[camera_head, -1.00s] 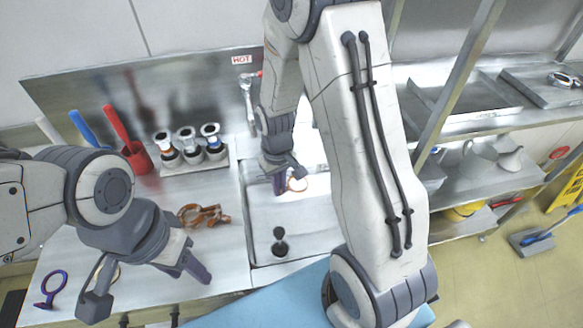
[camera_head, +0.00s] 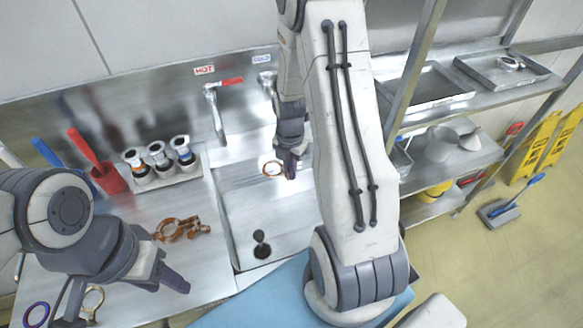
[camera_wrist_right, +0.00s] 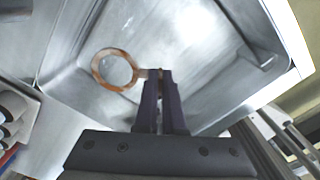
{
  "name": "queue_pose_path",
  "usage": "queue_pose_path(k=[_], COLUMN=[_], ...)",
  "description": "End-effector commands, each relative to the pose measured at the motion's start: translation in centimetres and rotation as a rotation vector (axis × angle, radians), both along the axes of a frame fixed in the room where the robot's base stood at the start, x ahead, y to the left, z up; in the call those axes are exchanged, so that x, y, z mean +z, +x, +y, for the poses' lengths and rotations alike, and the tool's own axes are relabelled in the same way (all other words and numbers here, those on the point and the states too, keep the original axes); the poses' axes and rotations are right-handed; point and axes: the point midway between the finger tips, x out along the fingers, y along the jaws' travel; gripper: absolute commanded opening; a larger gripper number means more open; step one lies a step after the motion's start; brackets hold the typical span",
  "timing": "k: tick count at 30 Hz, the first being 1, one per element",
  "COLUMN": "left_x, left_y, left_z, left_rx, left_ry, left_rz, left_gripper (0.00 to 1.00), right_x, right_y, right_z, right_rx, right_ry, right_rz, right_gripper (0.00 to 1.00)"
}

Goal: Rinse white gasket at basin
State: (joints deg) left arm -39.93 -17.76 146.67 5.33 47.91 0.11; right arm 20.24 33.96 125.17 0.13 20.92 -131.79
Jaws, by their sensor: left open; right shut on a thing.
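My right gripper (camera_head: 290,168) is shut on a ring with a short tab (camera_head: 272,168), above the back part of the steel basin (camera_head: 232,222). In the right wrist view, the fingers (camera_wrist_right: 161,78) pinch the tab, and the ring (camera_wrist_right: 97,72) sticks out to the left. Its rim looks copper-brown there, so I cannot confirm it is the white gasket. A tap with a red handle (camera_head: 215,105) stands behind the basin under a HOT label. A second tap (camera_head: 268,85) is partly hidden by my right arm. My left gripper (camera_head: 128,303) is open over the counter's front left.
A tan ring (camera_head: 92,302) and a purple ring (camera_head: 36,314) lie near my left gripper. Brown clamp-like parts (camera_head: 180,228), a rack of cylindrical fittings (camera_head: 158,165) and a red cup (camera_head: 108,178) are left of the basin. Steel shelving (camera_head: 425,88) stands right.

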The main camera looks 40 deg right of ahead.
Motion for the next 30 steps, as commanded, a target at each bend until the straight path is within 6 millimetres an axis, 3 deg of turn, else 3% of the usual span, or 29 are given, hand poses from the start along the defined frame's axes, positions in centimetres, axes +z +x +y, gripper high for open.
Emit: queue_pose_path(k=[11,30], left_x=[-1.3,-6.8], left_y=[0.0,0.0], left_z=[0.0,0.0], left_rx=[-0.001,-0.003], left_ry=[0.000,0.000], left_rz=[0.000,0.000], left_gripper=[0.50,0.50], right_x=[-1.5,-7.9], right_y=[0.0,0.0], right_z=[-0.2,-0.1], right_rx=[0.043,0.042], right_ry=[0.000,0.000], right_rz=[0.000,0.000], right_gripper=[0.00,0.00])
